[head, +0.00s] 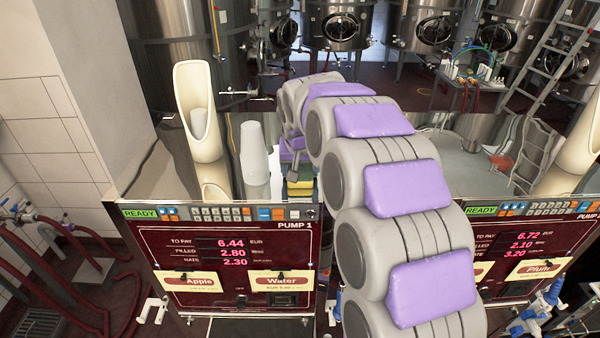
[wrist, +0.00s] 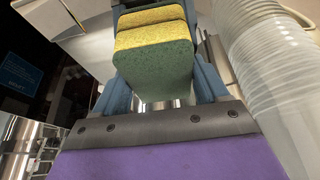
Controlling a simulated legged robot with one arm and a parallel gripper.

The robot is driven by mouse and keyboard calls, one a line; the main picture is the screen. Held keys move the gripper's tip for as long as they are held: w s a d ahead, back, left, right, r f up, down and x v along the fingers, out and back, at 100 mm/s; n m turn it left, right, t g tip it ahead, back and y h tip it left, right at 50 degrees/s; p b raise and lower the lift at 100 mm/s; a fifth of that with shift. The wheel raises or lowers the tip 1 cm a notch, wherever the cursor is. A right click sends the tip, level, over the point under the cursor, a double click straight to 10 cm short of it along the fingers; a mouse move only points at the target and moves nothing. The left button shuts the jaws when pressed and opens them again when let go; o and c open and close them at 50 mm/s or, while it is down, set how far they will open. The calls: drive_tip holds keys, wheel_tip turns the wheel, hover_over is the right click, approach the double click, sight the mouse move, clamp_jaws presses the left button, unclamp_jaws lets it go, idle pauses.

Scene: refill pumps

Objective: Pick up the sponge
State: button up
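A sponge (wrist: 155,55) with a yellow top and a green face fills the space between my gripper's fingers in the wrist view. A second yellow edge shows just behind it. My gripper (wrist: 165,88) has one blue finger on each side of the sponge, close to its edges. I cannot tell whether both fingers press on it. In the head view the sponge (head: 300,187) shows small and partly hidden, low beside the cups on the pump's metal top. My gripper (head: 291,165) is just above it there, its fingertips too small to make out.
A stack of clear plastic cups (wrist: 275,65) stands close to the right of my gripper in the wrist view; the cups (head: 254,155) are left of it in the head view. A cream tube (head: 199,115) stands farther left. The pump 1 panel (head: 235,265) is in front.

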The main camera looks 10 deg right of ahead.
sight(300, 169)
drive_tip(key=c, duration=0.5)
drive_tip(key=shift+r, duration=1.8)
drive_tip(key=shift+s+r, duration=0.1)
drive_tip(key=shift+r, duration=0.1)
drive_tip(key=s+r+b, duration=0.1)
drive_tip(key=s+b, duration=0.1)
drive_tip(key=s, duration=1.4)
drive_tip(key=shift+r+b, duration=0.2)
drive_tip(key=shift+b, duration=0.1)
drive_tip(key=shift+w, duration=0.1)
